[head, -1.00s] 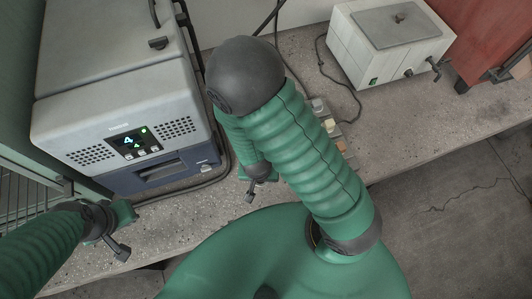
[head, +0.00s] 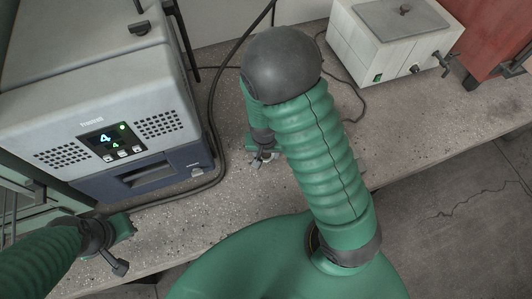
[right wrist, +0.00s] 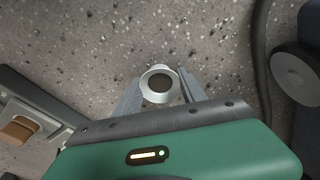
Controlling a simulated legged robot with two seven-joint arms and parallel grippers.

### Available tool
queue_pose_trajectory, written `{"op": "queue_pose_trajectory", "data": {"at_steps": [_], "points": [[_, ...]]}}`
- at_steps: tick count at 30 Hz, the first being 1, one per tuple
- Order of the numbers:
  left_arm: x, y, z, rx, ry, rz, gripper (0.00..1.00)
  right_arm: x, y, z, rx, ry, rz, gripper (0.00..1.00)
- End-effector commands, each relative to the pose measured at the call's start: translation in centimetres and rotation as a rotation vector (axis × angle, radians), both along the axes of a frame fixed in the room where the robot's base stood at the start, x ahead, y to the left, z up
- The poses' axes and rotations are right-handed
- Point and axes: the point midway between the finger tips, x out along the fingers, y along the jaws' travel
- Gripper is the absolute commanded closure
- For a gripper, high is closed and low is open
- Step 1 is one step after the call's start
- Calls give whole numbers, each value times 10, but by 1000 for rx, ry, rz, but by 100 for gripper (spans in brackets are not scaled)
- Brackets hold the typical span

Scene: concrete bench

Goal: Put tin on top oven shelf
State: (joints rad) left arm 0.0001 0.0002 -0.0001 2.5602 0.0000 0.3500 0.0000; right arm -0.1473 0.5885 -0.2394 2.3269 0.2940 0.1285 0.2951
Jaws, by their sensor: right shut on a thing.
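My right gripper (head: 262,158) is low over the bench, right of the grey appliance. In the right wrist view, its fingers (right wrist: 160,95) are shut on a small round tin (right wrist: 160,84) with a pale rim and a dark inside. The tin's opening faces the camera. I cannot tell whether it touches the bench. My left gripper (head: 122,245) is at the lower left, below the grey appliance; its jaw state is unclear. No oven shelf can be made out for certain.
A grey and blue appliance (head: 120,130) with a lit display stands at the left. Green framing with bars (head: 18,205) is at the left edge. A white lidded box (head: 390,45) and a red cabinet (head: 485,30) stand at the right. Dark cables cross the bench (head: 430,125).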

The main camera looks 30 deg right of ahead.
Motion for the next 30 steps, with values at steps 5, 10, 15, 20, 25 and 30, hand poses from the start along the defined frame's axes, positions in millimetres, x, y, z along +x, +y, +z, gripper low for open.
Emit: {"op": "queue_pose_trajectory", "data": {"at_steps": [5, 10, 15, 20, 25, 30], "points": [[0, 0, 0, 0, -1, 0, 100, 0, 0, -1, 0, 0, 0, 45], [0, 0, 0, 0, -1, 0, 100, 0, 0, -1, 0, 0, 0, 30], [0, 0, 0, 0, -1, 0, 100, 0, 0, 0, 0, 0, 0, 30], [0, 0, 5, 0, -1, 0, 100, 0, 1, 10, 0, -1, 2, 30], [0, 0, 22, 0, 0, 0, 100, -4, 6, 50, 0, -5, 3, 30], [0, 0, 41, 0, -1, 0, 100, -9, 10, 94, 1, -3, 4, 30]]}}
